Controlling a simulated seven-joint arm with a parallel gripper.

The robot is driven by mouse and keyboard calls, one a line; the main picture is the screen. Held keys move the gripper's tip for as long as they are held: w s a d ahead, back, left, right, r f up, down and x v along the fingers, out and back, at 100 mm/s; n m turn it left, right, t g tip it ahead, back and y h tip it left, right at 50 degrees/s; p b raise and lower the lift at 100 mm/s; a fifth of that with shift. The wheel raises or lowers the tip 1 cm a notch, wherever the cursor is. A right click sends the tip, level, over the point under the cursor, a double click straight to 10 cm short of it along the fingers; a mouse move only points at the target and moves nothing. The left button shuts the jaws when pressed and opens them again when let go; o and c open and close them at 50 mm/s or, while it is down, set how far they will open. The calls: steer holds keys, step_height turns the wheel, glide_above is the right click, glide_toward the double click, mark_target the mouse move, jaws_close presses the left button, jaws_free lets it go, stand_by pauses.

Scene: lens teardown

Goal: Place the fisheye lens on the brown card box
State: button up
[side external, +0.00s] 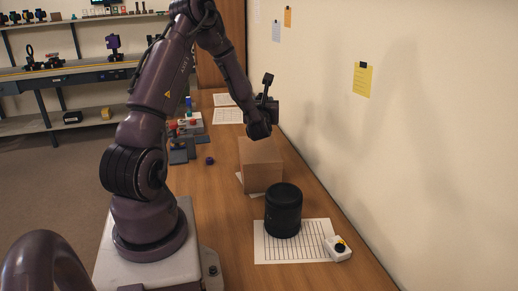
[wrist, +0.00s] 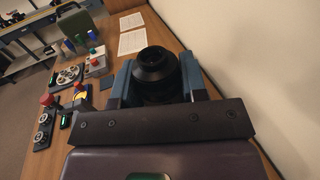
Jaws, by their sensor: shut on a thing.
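My gripper (wrist: 158,86) is shut on a black round lens, the fisheye lens (wrist: 156,66), with one blue-grey finger on each side of it in the wrist view. In the side view my gripper (side external: 259,128) is just above or behind the top of the brown card box (side external: 262,176). The lens is hidden there, so I cannot tell whether it touches the box. The box stands on the wooden bench, partly over a white sheet, and is not visible in the wrist view.
The wall (side external: 420,150) runs close along the right. Control boxes (wrist: 68,77) lie on the left.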

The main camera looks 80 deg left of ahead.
steer(key=shift+n+g, duration=0.3)
steer(key=shift+g, duration=0.2)
steer(key=f, duration=0.2)
steer(key=s+f, duration=0.1)
steer(key=f, duration=0.1)
steer(key=shift+a+f, duration=0.2)
steer(key=shift+f, duration=2.2)
steer(key=shift+f, duration=0.1)
steer(key=o, duration=1)
